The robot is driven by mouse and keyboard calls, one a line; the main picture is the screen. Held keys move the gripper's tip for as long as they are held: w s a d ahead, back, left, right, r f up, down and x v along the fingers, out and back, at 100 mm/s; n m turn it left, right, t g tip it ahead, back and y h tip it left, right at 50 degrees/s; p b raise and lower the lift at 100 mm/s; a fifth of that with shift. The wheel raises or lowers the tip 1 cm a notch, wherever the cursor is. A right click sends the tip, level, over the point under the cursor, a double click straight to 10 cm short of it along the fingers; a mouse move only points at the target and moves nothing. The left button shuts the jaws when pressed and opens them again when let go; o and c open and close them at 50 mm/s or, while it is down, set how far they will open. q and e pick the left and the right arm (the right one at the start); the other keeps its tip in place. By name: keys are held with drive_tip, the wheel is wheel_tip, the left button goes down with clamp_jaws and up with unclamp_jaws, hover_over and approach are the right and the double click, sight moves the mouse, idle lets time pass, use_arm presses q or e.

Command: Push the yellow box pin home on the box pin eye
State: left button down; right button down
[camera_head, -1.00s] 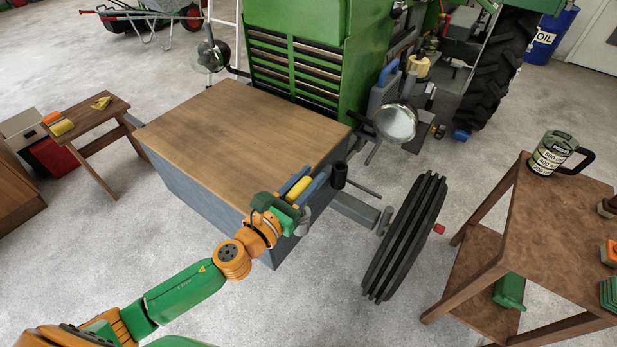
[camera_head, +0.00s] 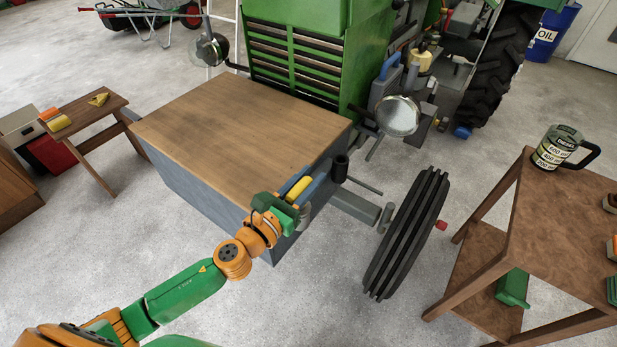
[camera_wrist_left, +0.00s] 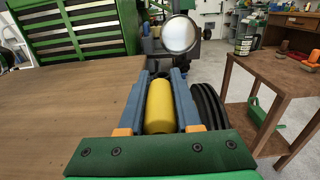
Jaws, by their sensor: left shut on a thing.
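The yellow box pin (camera_head: 299,189) lies between the two blue fingers of my left gripper (camera_head: 305,183), which is shut on it beside the near right corner of the wood-topped grey box (camera_head: 240,125). In the left wrist view the pin (camera_wrist_left: 159,108) is a yellow cylinder pointing away from my palm between the fingers. A dark upright cylinder (camera_head: 340,168), perhaps the box pin eye, stands just beyond the fingertips. In the wrist view a dark round part (camera_wrist_left: 161,75) shows past the pin's far end. I cannot tell whether they touch. My right gripper is not in view.
A black ribbed wheel (camera_head: 405,235) and a headlamp (camera_head: 398,116) stand to the right of the box. A brown table (camera_head: 550,220) with a measuring jug (camera_head: 562,148) is further right. A small bench (camera_head: 100,118) stands left. Bare floor lies in front.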

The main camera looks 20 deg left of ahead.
use_arm(q)
drive_tip(key=shift+f+b, duration=0.4)
drive_tip(key=shift+f, duration=0.1)
drive_tip(key=c, duration=0.5)
unclamp_jaws()
